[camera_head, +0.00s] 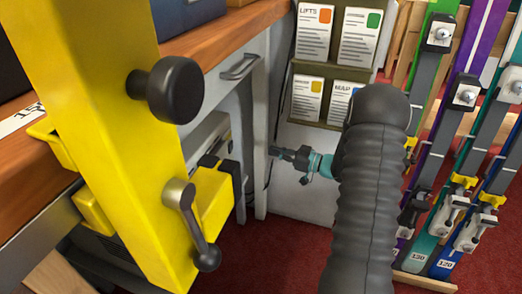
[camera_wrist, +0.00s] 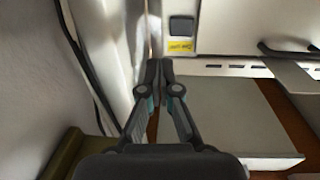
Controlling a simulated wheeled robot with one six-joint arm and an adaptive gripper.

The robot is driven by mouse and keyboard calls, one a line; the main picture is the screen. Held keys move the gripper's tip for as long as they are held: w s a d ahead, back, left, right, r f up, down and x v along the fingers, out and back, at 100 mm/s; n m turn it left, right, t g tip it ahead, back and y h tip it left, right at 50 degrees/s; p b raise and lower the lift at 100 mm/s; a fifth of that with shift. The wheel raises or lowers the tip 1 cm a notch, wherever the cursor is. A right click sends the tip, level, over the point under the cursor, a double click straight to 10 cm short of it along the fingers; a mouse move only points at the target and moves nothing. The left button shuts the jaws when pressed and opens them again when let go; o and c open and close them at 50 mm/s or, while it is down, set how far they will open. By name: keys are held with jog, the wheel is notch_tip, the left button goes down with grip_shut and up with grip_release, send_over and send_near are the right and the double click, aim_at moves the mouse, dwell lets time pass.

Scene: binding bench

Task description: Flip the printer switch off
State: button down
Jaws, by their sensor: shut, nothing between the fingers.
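The printer switch (camera_wrist: 181,27) is a dark square on a pale printer panel (camera_wrist: 235,30) in the wrist view, with a small yellow label (camera_wrist: 180,46) just below it. I cannot tell which way the switch is set. My gripper (camera_wrist: 159,64) is shut and empty, its fingertips together below and slightly left of the switch in the picture. I see no contact with the switch. In the head view my gripper (camera_head: 276,152) is beside the bench leg; the switch is hidden there.
A grey flat tray or sheet (camera_wrist: 235,118) lies under the panel. A pale wall and black cable (camera_wrist: 85,65) are close on the left. In the head view a yellow post (camera_head: 110,110) blocks much of the bench (camera_head: 215,35); leaflet racks (camera_head: 335,65) and skis (camera_head: 460,120) stand right.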

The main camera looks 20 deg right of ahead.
jog(key=shift+v, duration=0.75)
jog(key=shift+w+d+f, duration=0.1)
jog(key=w+d+f+m+t+h, duration=0.1)
jog(key=w+d+f+m+h, duration=0.2)
jog(key=d+f+h, duration=0.4)
jog(key=s+d+f+m+g+h, duration=0.2)
jog(key=s+d+m+g+h, duration=0.3)
jog(key=d+h, duration=0.35)
jog(key=s+a+r+m+g+h+p, duration=0.1)
jog(key=s+a+r+m+g, duration=0.1)
jog(key=s+r, duration=0.4)
jog(key=s+a+r+m+g+h, duration=0.1)
jog(key=s+a+r+g, duration=0.15)
jog(key=s, duration=0.55)
jog(key=s+a+r+t+y+p, duration=0.2)
jog(key=s+a+r+t+y, duration=0.1)
jog(key=s+a+r, duration=1.6)
jog(key=shift+a+n, duration=0.3)
jog(key=shift+a, duration=0.45)
